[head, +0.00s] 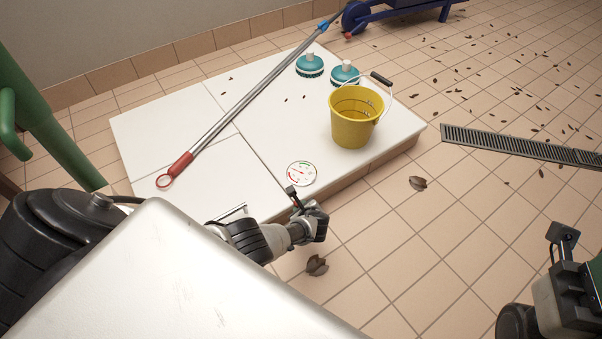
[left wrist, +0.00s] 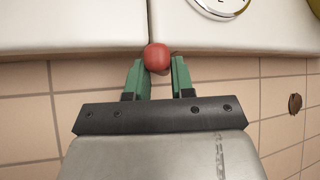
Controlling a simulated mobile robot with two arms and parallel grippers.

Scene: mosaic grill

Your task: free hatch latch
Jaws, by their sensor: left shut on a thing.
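My left gripper (head: 317,222) is at the front edge of the low white block. In the left wrist view its two green fingers (left wrist: 158,70) are closed around a round red knob (left wrist: 157,54). The knob sits at the block's front edge, by the seam between two white panels (left wrist: 75,25). In the head view the knob is hidden by my gripper and wrist. The white top with its panels (head: 255,125) lies flat, and I see no open gap. My right arm's end (head: 565,270) is at the lower right, away from the block; its fingers are not clear.
A round gauge (head: 301,174), a yellow bucket (head: 352,125), two teal round brushes (head: 309,66) and a long red-ended pole (head: 235,112) are on the block. A floor drain (head: 520,147) and scattered leaves lie to the right. A white surface (head: 170,270) fills the lower left.

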